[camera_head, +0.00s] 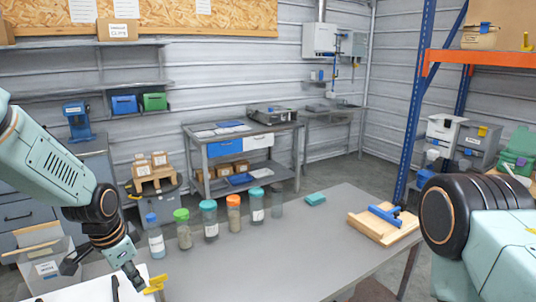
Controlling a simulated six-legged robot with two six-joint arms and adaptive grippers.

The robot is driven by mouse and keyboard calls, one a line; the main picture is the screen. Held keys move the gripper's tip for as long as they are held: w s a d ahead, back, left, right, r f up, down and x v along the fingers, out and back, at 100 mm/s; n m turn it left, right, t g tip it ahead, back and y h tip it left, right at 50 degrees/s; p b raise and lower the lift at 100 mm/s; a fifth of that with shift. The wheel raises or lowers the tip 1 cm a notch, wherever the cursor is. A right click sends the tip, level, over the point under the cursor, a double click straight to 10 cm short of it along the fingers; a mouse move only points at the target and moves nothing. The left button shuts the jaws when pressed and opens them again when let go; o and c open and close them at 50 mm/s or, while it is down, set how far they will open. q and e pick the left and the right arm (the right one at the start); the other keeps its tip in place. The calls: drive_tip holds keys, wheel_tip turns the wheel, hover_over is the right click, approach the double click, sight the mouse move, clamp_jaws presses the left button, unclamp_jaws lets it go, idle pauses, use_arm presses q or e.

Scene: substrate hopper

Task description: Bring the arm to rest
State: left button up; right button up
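My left arm (48,160) comes in from the left and bends down over the near left of the grey table (300,250). Its gripper (103,276) has dark fingers spread apart, low above a white sheet or board (80,293). No object shows between the fingers. A yellow piece (155,285) lies at the board's right edge, close to the right finger; I cannot tell whether they touch. A dark thin item (115,290) lies on the board. My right arm (490,240) fills the lower right; its gripper is out of view.
A row of lidded jars, including a green-lidded one (184,231) and an orange-lidded one (234,214), stands along the table's far left. A teal block (315,198) lies beyond. A wooden board (372,229) with a blue tool (385,215) lies right. The table's middle is clear.

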use_arm(q)
drive_tip(key=s+d+f+n+t+b, duration=0.1)
drive_tip(key=s+d+f+n+b, duration=0.1)
drive_tip(key=s+f, duration=0.3)
drive_tip(key=s+d+f+n+b, duration=0.2)
drive_tip(key=f+n+b, duration=0.1)
drive_tip(key=f, duration=0.5)
drive_tip(key=s+d+f+n+t+b, duration=0.1)
drive_tip(key=s+d+f+n+b, duration=0.1)
drive_tip(key=s+f, duration=0.3)
drive_tip(key=s+f+n+g+b, duration=0.1)
drive_tip(key=s+f+b, duration=0.3)
drive_tip(key=s+f, duration=0.5)
drive_tip(key=s+d+f+g+b, duration=0.1)
drive_tip(key=s+f+g+b, duration=0.2)
drive_tip(key=s+f, duration=0.7)
drive_tip(key=s+b, duration=0.2)
drive_tip(key=s, duration=0.2)
drive_tip(key=shift+d+n+g+b, duration=0.15)
drive_tip(key=shift+n+g+b, duration=0.15)
drive_tip(key=shift+n, duration=0.1)
drive_tip(key=shift+s, duration=0.1)
